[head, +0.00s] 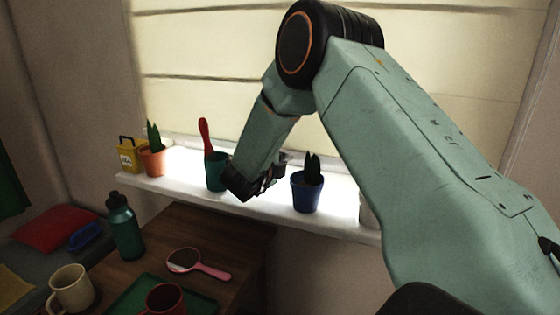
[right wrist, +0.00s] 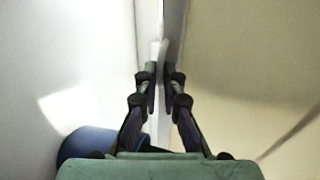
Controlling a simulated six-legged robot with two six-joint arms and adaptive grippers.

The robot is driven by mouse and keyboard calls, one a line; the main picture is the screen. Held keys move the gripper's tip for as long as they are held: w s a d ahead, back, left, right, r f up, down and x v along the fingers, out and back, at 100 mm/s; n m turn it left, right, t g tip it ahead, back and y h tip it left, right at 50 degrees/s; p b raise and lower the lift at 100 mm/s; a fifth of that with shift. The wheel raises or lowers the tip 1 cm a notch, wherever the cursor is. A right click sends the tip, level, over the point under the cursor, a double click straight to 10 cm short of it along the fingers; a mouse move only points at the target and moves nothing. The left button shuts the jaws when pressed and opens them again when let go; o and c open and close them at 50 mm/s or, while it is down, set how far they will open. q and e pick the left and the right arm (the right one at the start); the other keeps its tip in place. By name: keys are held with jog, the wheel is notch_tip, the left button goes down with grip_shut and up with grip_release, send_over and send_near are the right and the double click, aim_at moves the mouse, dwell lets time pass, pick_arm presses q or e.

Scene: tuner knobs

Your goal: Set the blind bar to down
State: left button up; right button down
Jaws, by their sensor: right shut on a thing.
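The cream blind (head: 215,103) hangs over the window in the head view, with faint horizontal folds. Its lower edge, with the pale blind bar (head: 182,138), lies just above the back of the windowsill. My right arm hides part of it. My right gripper (head: 266,183) is low over the sill, between the teal cup and the blue pot. In the right wrist view, the right gripper (right wrist: 160,82) is shut on a thin pale piece of the blind bar (right wrist: 158,50). My left gripper is not in view.
The white sill (head: 185,180) holds a yellow can (head: 130,155), a terracotta plant pot (head: 152,162), a teal cup with a red-handled tool (head: 215,172) and a blue plant pot (head: 307,192). Below, a wooden table (head: 205,235) carries a bottle (head: 123,228) and a pink hand mirror (head: 198,264).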

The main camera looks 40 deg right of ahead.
dwell(0.6)
jog(key=shift+f+b, duration=1.15)
jog(key=shift+f, duration=0.65)
jog(key=shift+r, duration=0.1)
jog(key=c, duration=1.5)
grip_release()
jog(key=v, duration=1.2)
